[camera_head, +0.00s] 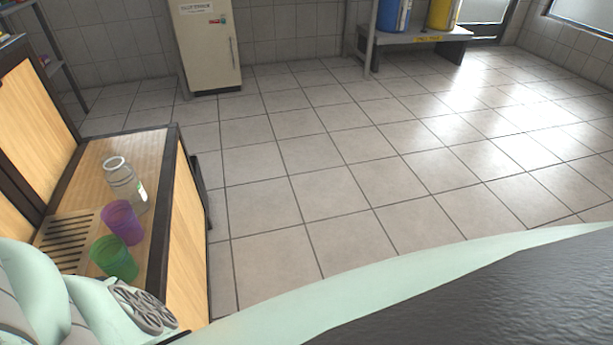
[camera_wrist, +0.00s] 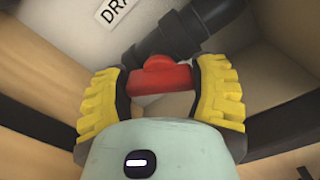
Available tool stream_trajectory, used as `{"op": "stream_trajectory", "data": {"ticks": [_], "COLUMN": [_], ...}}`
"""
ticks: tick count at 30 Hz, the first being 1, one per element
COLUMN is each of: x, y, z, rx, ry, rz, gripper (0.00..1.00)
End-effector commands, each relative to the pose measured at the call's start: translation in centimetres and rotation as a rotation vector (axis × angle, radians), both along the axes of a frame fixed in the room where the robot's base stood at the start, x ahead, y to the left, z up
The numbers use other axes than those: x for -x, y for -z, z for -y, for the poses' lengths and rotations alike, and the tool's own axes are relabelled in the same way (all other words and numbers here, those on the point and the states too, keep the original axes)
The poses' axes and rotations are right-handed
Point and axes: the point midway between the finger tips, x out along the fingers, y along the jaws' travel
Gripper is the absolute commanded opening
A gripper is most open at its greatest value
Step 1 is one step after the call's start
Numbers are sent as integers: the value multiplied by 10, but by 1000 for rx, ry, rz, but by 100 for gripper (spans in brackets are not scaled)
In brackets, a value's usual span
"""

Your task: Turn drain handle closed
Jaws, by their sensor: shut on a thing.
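The red drain handle (camera_wrist: 160,77) shows in the wrist view, on a dark pipe fitting (camera_wrist: 185,35). My gripper (camera_wrist: 162,85) has its yellow ridged fingers on either side of the handle and is shut on it. The handle lies roughly crosswise between the two fingers. A white label (camera_wrist: 113,12) with the letters "DR" showing is above it, cut off by the picture's edge. In the head view the handle and gripper are not visible; part of my arm shows at the lower left.
Wooden panels and dark frame bars (camera_wrist: 285,125) close in around the gripper. In the head view, a wooden rack (camera_head: 185,240) carries a glass jar (camera_head: 122,180), a purple cup (camera_head: 121,222) and a green cup (camera_head: 114,259). The tiled floor (camera_head: 330,170) is clear.

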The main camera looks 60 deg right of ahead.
Motion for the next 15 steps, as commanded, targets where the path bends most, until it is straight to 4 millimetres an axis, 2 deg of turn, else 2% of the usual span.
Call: {"op": "stream_trajectory", "data": {"ticks": [15], "x": [-2], "y": [0], "z": [1], "rx": [-327], "ry": [4], "rz": [-375], "gripper": [27]}}
